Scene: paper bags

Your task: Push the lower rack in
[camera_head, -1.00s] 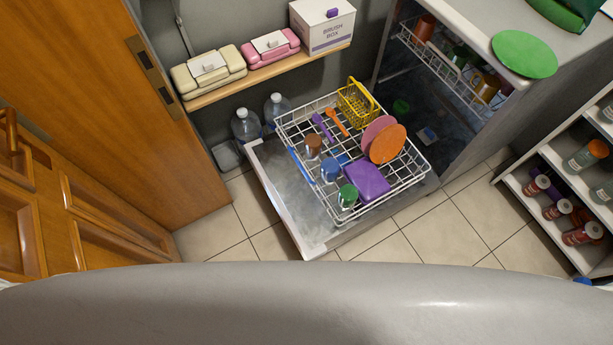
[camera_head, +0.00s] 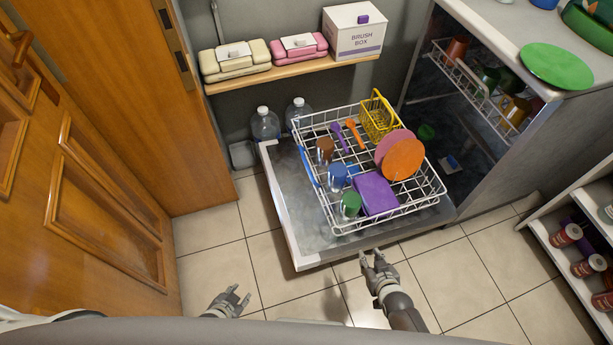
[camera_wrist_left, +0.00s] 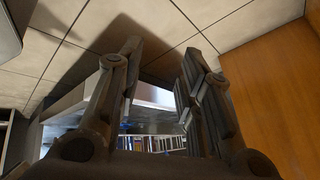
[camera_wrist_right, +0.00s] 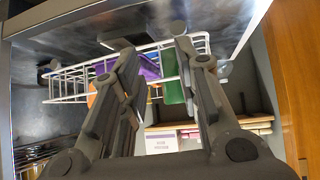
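The lower rack (camera_head: 398,204) is a white wire rack, pulled out over the open dishwasher door (camera_head: 290,232). It holds a yellow basket (camera_head: 379,117), pink and orange plates (camera_head: 403,160), a purple container (camera_head: 375,193), several cups and utensils. My right gripper (camera_head: 374,256) is open and empty, in front of the door's near edge and apart from the rack. The rack also shows in the right wrist view (camera_wrist_right: 70,84) beyond the open fingers. My left gripper (camera_head: 235,295) is open and empty above the floor, left of the right one.
The upper rack (camera_head: 470,88) is inside the dishwasher, with cups in it. A green plate (camera_head: 556,66) lies on the counter. A shelf (camera_head: 290,74) with lunch boxes and a brush box (camera_head: 354,32) is at the back. A wooden door stands left, open shelving right. Floor in front is clear.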

